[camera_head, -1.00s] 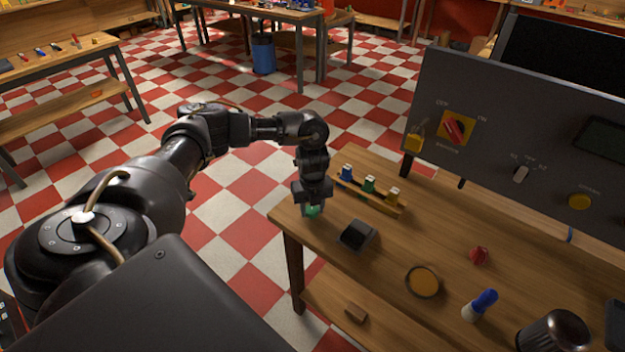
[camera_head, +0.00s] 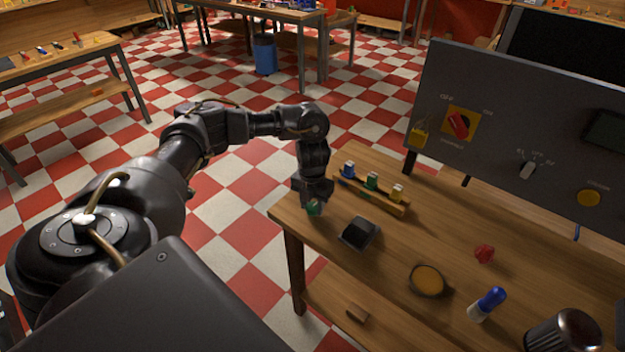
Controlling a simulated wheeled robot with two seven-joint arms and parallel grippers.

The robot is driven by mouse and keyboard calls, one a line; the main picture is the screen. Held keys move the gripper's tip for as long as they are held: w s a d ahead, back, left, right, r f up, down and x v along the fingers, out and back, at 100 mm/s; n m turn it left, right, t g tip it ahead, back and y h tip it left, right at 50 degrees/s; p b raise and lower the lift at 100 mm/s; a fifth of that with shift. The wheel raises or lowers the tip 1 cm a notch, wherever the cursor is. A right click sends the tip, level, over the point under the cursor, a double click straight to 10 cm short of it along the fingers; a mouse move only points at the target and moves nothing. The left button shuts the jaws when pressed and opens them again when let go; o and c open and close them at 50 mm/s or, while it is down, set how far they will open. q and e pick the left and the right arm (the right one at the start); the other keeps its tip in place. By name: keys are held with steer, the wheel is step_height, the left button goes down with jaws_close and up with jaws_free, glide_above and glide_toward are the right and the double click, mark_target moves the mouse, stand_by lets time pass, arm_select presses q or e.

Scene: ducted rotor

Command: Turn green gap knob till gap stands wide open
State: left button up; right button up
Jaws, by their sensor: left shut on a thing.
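My left gripper (camera_head: 315,203) points down at the left corner of the wooden workbench (camera_head: 400,262). It is shut on a small green knob (camera_head: 314,209), of which only a little shows below the fingers. The gap that the knob sets cannot be made out.
Close by on the right are a wooden rack (camera_head: 372,193) with blue, green and yellow pieces and a black block (camera_head: 360,233). A red knob (camera_head: 484,253), a round amber dish (camera_head: 428,280) and a blue-white bottle (camera_head: 487,303) stand farther right. A grey control panel (camera_head: 500,150) rises behind.

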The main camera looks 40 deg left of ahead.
mark_target(312, 207)
stand_by(0.3)
arm_select(q)
steer(key=o, duration=1)
step_height(312, 207, up, 11)
steer(key=shift+f+p, duration=0.1)
steer(key=shift+p, duration=0.55)
